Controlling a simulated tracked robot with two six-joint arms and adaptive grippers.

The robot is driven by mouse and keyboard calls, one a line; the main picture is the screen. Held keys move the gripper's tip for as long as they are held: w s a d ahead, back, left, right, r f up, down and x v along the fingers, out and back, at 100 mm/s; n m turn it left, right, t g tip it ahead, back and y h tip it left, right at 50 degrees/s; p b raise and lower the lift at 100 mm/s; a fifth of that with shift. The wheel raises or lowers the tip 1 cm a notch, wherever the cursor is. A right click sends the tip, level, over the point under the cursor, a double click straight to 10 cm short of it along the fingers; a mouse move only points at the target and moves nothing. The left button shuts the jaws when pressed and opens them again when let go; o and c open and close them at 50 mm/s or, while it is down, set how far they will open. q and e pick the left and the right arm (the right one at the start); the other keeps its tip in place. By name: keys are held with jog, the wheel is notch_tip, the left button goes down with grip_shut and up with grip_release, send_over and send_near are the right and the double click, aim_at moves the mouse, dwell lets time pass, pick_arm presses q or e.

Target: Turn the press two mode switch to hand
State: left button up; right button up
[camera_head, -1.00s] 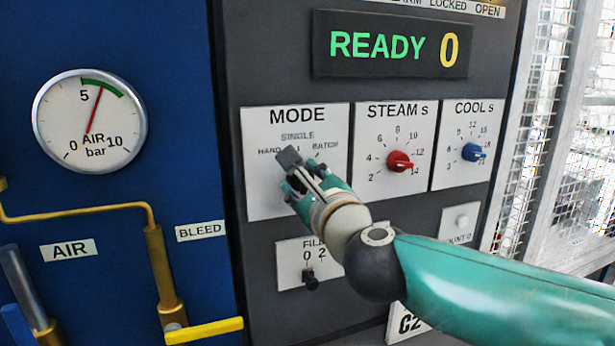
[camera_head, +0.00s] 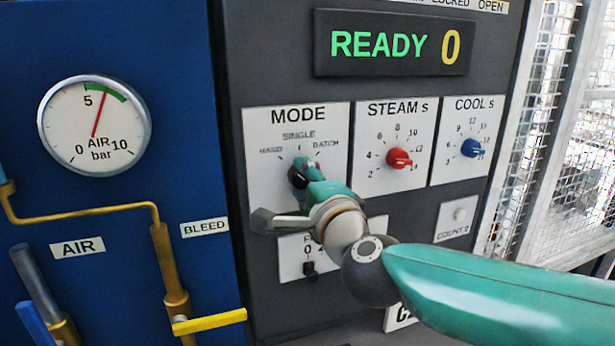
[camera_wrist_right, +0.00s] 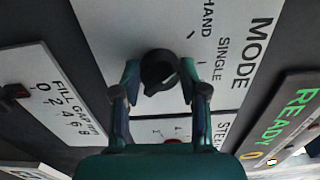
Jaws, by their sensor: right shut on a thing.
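The mode switch is a black knob (camera_head: 297,176) on the white MODE plate (camera_head: 262,150), with marks for HAND, SINGLE and BATCH above it. My right gripper (camera_head: 304,172) is at the plate, its fingers shut on the knob. In the right wrist view the black knob (camera_wrist_right: 159,72) sits between the two teal fingertips (camera_wrist_right: 160,78), one on each side. Which mark the knob points at, I cannot tell. My left gripper is out of view.
The red STEAM knob (camera_head: 398,158) and blue COOL knob (camera_head: 472,148) are to the right. A FILL switch (camera_head: 310,269) is just below my right gripper. The display (camera_head: 392,45) above reads READY 0. A yellow lever (camera_head: 209,321) juts out at lower left.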

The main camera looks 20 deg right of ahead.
jog(key=shift+a+f+n, duration=0.1)
jog(key=shift+f+n, duration=0.15)
jog(key=shift+n, duration=0.25)
jog(key=o, duration=1.2)
jog(key=shift+c, duration=0.2)
jog(key=shift+r, duration=0.1)
jog(key=shift+s+r, duration=0.1)
jog(key=shift+s, duration=0.55)
jog(key=s, duration=1)
jog(key=shift+s+d, duration=0.25)
jog(key=shift+s, duration=0.1)
